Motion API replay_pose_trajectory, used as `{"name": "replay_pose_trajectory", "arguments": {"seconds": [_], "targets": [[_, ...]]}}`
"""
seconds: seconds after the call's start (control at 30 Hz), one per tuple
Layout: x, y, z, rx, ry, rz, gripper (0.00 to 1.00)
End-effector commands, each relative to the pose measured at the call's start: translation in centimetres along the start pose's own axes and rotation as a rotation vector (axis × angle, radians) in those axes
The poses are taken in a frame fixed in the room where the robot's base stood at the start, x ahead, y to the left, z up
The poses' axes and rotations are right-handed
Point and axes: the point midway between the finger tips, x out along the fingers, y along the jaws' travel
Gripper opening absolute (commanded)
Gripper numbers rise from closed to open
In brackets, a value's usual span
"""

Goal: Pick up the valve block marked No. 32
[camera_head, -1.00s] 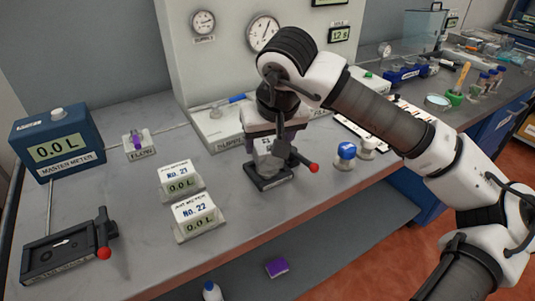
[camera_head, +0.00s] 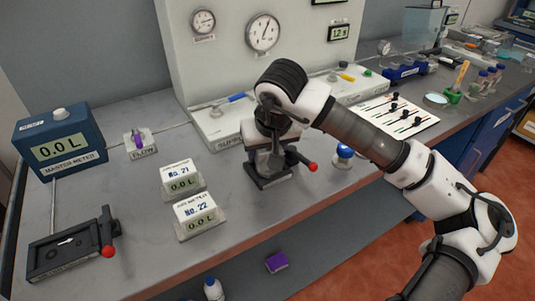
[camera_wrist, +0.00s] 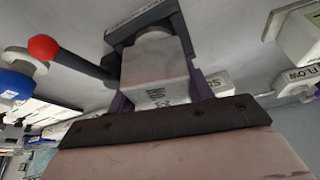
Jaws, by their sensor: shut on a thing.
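The valve block (camera_head: 262,161) is a pale block on a dark base, with a side lever ending in a red knob (camera_head: 313,167). It is at the bench's front middle, right of the No. 22 meter. In the wrist view the block (camera_wrist: 153,62) sits between the purple fingers of my gripper (camera_wrist: 160,92), which is shut on it. Its label is partly covered and inverted; I cannot read the full number. My gripper (camera_head: 268,140) comes down from above and hides the block's top. I see no clear gap between base and bench.
Meters No. 21 (camera_head: 181,183) and No. 22 (camera_head: 200,219) stand just left. A second dark lever block (camera_head: 68,252) is at far left, below the blue master meter (camera_head: 60,145). A blue-capped item (camera_head: 344,151) is close on the right. The supply panel (camera_head: 222,131) is behind.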

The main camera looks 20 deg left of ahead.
Motion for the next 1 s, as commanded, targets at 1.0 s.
{"name": "replay_pose_trajectory", "arguments": {"seconds": [1.0], "targets": [[-11.8, 0.0, -5.0, 0.001, 0.005, 0.003, 0.04]]}}
